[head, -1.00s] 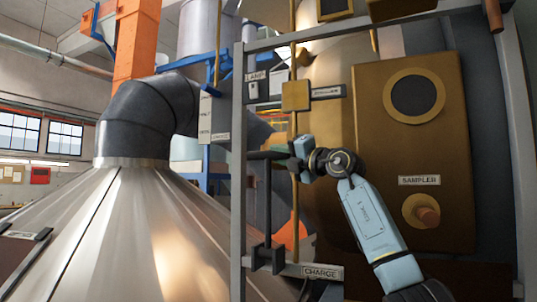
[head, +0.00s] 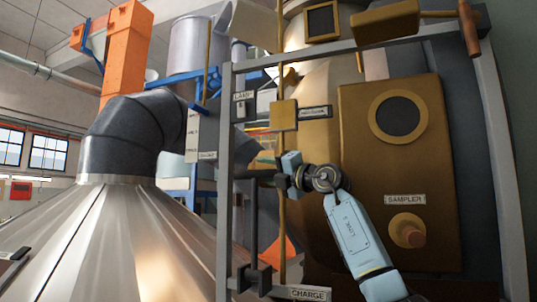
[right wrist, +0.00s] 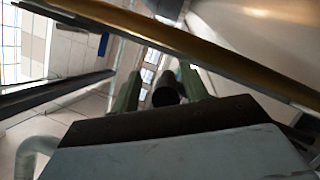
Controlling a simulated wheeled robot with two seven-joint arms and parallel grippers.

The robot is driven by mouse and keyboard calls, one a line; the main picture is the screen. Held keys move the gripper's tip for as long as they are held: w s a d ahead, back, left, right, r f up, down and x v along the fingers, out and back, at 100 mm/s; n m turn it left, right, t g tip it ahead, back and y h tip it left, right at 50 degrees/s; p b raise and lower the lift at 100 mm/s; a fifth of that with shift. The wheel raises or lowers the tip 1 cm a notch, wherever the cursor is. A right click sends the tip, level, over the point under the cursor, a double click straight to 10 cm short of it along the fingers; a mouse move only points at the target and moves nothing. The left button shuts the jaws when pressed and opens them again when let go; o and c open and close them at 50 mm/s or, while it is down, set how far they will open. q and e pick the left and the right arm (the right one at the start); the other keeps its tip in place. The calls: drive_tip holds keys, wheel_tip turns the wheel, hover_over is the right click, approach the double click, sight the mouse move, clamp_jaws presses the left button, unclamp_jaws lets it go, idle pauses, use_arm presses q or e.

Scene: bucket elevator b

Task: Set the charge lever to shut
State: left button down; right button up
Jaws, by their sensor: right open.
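My right gripper (head: 281,180) is at the handle's right end, by the thin brass rod. In the right wrist view its green fingers (right wrist: 160,90) are apart, with a dark round bar end (right wrist: 166,90) between them. I cannot tell if they touch it. A white scale plate (head: 192,135) with small unreadable words hangs left of the post. My left gripper is not in view.
A brass sampler panel (head: 375,180) with a round window and knob stands right of my right arm. The thin brass rod (head: 282,220) runs upright close to my gripper. The grey frame (head: 224,190) surrounds this space. A large metal cone (head: 110,240) fills the lower left.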

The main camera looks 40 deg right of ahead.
drive_tip(key=r, duration=0.8)
drive_tip(key=shift+s+a, duration=0.1)
drive_tip(key=shift+a, duration=0.1)
drive_tip(key=shift+d+r, duration=0.25)
drive_tip(key=shift+r, duration=0.25)
drive_tip(key=shift+a+r, duration=0.1)
